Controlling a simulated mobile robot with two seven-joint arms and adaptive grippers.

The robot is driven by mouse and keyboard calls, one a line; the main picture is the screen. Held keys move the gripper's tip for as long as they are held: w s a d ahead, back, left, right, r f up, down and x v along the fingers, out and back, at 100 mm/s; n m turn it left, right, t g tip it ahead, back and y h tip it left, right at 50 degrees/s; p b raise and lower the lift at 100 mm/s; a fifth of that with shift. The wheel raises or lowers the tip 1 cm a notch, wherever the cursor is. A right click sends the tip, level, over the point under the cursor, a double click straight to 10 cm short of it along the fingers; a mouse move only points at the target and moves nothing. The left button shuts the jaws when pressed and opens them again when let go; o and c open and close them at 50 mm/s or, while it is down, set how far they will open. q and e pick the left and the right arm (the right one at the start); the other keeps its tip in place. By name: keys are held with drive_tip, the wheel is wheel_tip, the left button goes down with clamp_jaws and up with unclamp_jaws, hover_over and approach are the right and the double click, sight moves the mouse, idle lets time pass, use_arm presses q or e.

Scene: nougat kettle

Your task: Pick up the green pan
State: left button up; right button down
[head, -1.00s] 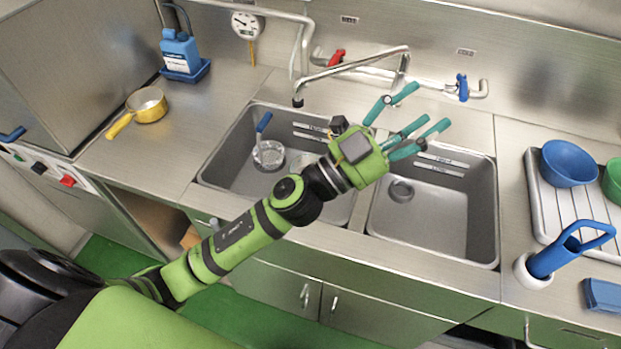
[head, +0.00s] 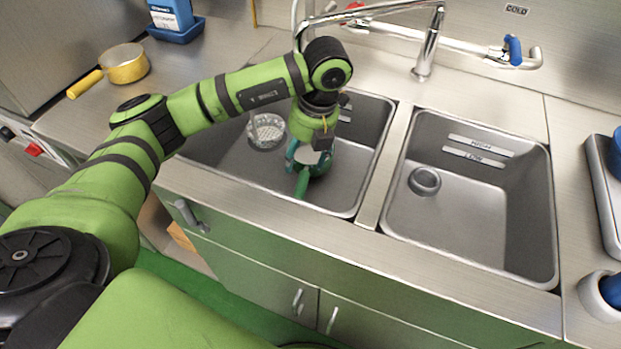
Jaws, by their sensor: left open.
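A green pan (head: 302,182) is in the left sink basin, mostly hidden by my gripper. Its green handle points toward the front of the sink, and a little of its rim and pale inside shows. My left gripper (head: 306,156) reaches down into this basin from above, pointing downward over the pan. Its teal fingers are open and partly hidden by the wrist. Whether a finger touches the pan cannot be told. My right gripper is not in view.
A round strainer (head: 267,131) lies left of my gripper in the left basin (head: 225,158). The divider (head: 382,180) and faucet (head: 430,45) stand close by. The right basin (head: 470,215) is empty. A yellow pan (head: 125,64) sits on the left counter.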

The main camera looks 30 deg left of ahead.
sight(301, 177)
use_arm(q)
wheel_tip(301, 177, down, 3)
drive_tip(key=shift+a+r+b, duration=0.1)
drive_tip(key=shift+r+b, duration=0.1)
drive_tip(key=shift+b, duration=0.45)
drive_tip(key=shift+a+f, duration=0.1)
drive_tip(key=shift+f, duration=0.2)
drive_tip(key=shift+a+f+p, duration=0.1)
drive_tip(key=shift+f+p, duration=0.2)
drive_tip(key=shift+f, duration=0.4)
drive_tip(key=f, duration=0.3)
drive_tip(key=f+p, duration=0.1)
drive_tip(key=f, duration=0.1)
drive_tip(key=shift+a, duration=0.25)
drive_tip(key=shift+w, duration=0.1)
clamp_jaws()
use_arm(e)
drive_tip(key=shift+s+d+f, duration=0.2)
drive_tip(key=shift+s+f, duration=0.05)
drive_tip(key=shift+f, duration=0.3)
